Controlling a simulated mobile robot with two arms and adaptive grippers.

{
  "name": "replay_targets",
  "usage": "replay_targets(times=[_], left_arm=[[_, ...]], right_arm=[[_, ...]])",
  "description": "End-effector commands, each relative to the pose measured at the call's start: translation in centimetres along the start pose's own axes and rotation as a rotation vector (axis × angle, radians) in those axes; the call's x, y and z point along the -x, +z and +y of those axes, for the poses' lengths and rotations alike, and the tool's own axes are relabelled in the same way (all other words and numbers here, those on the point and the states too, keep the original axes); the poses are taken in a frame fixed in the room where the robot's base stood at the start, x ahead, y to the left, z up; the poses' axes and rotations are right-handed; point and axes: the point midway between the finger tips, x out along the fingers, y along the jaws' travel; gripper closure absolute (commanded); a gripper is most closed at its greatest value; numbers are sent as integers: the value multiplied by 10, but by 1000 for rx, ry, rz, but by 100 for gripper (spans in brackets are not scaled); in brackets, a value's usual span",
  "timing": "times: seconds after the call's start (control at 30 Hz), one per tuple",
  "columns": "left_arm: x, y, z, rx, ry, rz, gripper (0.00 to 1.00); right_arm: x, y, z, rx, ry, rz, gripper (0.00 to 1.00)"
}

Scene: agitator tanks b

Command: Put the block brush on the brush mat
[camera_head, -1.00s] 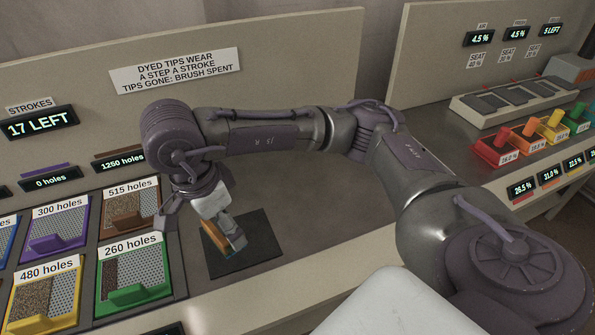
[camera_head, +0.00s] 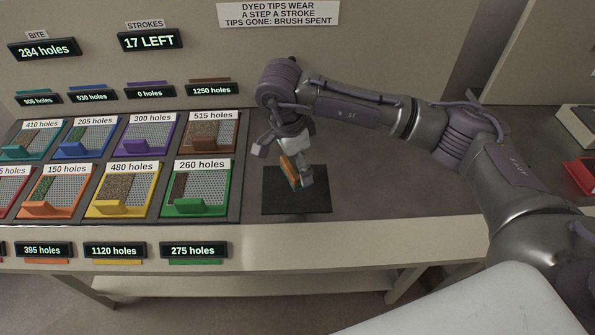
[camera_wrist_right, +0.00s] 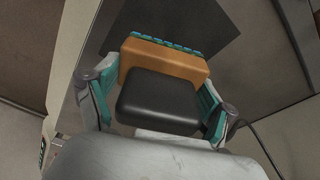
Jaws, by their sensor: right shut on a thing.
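The block brush has an orange body (camera_head: 289,171), a black grip (camera_wrist_right: 160,100) and teal bristles that show along its far edge in the right wrist view. My right gripper (camera_head: 297,174) is shut on it, with a finger on each side of the black grip. The brush is tilted over the dark brush mat (camera_head: 285,203), near its back half in the head view. The mat also shows behind the brush in the right wrist view (camera_wrist_right: 210,28). I cannot tell whether the brush touches the mat. My left gripper is not in view.
Several coloured trays with hole plates stand left of the mat; the green 260 holes tray (camera_head: 198,207) is closest. A brown 515 holes tray (camera_head: 206,138) is behind it. The bench's front edge (camera_head: 350,240) lies in front. Bare bench is right of the mat.

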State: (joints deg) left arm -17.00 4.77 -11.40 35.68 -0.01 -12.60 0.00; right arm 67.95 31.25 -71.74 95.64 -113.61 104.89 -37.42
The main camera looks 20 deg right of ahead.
Motion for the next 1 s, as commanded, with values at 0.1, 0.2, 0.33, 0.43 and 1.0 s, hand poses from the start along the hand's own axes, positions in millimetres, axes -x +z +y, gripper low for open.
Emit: replay_targets(times=[0.1,0.2,0.33,0.43,1.0], left_arm=[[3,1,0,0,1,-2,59],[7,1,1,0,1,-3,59],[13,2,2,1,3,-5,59],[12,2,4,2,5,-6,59],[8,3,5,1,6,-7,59]], right_arm=[[-6,1,-2,1,1,-1,80],[-18,2,-1,1,4,0,80],[-36,6,-1,0,3,-1,80],[-41,6,-2,0,-1,0,80],[-44,7,-2,0,0,0,0]])
